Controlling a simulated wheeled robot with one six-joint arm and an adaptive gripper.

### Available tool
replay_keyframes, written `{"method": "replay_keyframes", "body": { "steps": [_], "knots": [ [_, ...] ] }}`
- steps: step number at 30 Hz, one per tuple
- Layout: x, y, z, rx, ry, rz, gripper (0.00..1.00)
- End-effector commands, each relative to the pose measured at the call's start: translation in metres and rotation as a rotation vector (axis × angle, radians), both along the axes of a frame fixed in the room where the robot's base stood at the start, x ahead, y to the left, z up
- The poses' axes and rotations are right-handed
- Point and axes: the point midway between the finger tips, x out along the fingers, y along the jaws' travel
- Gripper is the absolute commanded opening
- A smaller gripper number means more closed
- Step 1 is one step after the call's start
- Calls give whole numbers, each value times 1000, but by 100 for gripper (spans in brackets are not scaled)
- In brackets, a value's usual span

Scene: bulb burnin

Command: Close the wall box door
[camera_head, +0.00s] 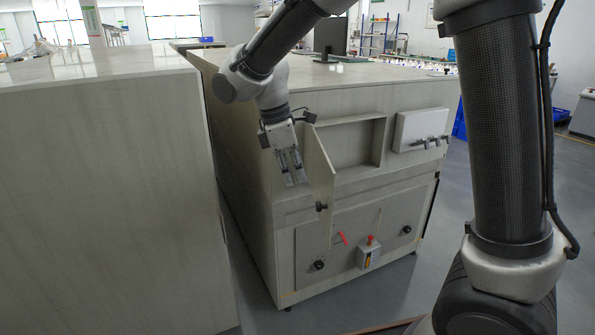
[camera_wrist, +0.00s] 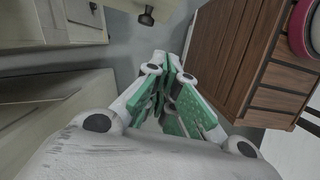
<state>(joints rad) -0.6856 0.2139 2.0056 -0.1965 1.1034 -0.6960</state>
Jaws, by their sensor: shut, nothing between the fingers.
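The wall box (camera_head: 351,142) is a shallow recess in the pale cabinet's front face, in the head view. Its door (camera_head: 319,165) is a pale panel at the recess's left side, standing open and swung outward. A dark knob (camera_head: 321,207) shows by the door's lower part; I cannot tell whether it belongs to the door. My gripper (camera_head: 295,182) points down just left of the door, on its outer side, shut and empty. Whether it touches the door is unclear. In the wrist view its green-padded fingers (camera_wrist: 172,62) are together.
A pale panel with metal fittings (camera_head: 421,131) is right of the recess. Below are a red handle (camera_head: 341,238) and a grey box with a red button (camera_head: 369,253). Another pale cabinet (camera_head: 100,200) stands left across a narrow gap. The wrist view shows a brown wooden cabinet (camera_wrist: 225,55).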

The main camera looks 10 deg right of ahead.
Motion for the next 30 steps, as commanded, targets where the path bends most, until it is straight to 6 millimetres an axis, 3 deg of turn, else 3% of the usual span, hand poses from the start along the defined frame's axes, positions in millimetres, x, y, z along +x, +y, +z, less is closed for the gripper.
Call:
{"method": "replay_keyframes", "body": {
  "steps": [9, 18, 30],
  "knots": [
    [-2, -18, -67, -2, 3, -3, 0],
    [-5, -53, -63, 1, -1, -4, 0],
    [-5, -56, -63, 1, -1, -2, 0]
  ]
}}
